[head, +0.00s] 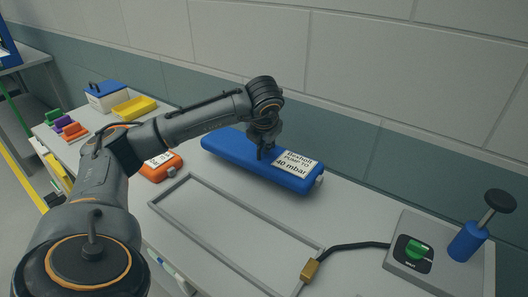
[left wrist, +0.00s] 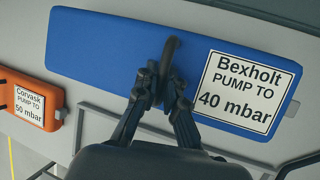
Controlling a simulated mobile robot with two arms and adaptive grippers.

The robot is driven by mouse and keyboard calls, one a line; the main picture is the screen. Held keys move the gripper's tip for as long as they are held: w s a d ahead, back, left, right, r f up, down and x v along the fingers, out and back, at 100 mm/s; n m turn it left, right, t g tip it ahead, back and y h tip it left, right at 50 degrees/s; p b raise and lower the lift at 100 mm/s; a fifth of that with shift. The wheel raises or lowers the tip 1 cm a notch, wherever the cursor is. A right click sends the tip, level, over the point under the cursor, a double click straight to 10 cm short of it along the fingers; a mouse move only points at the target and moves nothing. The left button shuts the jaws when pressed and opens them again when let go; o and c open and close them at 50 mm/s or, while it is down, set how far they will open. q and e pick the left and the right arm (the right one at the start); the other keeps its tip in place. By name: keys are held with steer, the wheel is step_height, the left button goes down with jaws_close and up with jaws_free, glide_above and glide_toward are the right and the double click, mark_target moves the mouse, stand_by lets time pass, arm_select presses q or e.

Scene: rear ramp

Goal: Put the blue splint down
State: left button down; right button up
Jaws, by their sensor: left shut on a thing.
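The long blue splint (head: 228,149) lies lengthwise at the back of the table, near the wall. Its white label reads Bexholt, pump to 40 mbar. It also fills the upper part of the left wrist view (left wrist: 105,58). My left gripper (head: 262,153) is above the splint, with its fingers shut on the dark handle (left wrist: 171,50) on the splint's top, left of the label. I cannot tell whether the splint's underside touches the table. My right gripper is not in view.
A grey rectangular frame (head: 168,189) lies on the table in front of the splint. An orange Corvask splint (head: 153,173) is at left. A brass hose end (head: 313,270), a green-knobbed box (head: 418,250) and a blue pump (head: 466,243) are at right. The frame's inside is bare.

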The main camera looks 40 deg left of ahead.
arm_select(q)
steer(key=shift+w+a+f, duration=0.25)
steer(key=shift+w+f, duration=0.15)
steer(key=shift+f, duration=0.05)
step_height(320, 180, down, 3)
steer(key=shift+w+a+f+p, duration=0.15)
steer(key=shift+f+p, duration=0.05)
steer(key=shift+p, duration=0.6)
steer(key=c, duration=1.4)
jaws_free()
steer(key=shift+f, duration=0.1)
steer(key=shift+c, duration=0.2)
steer(key=b+v, duration=0.2)
steer(key=v, duration=1)
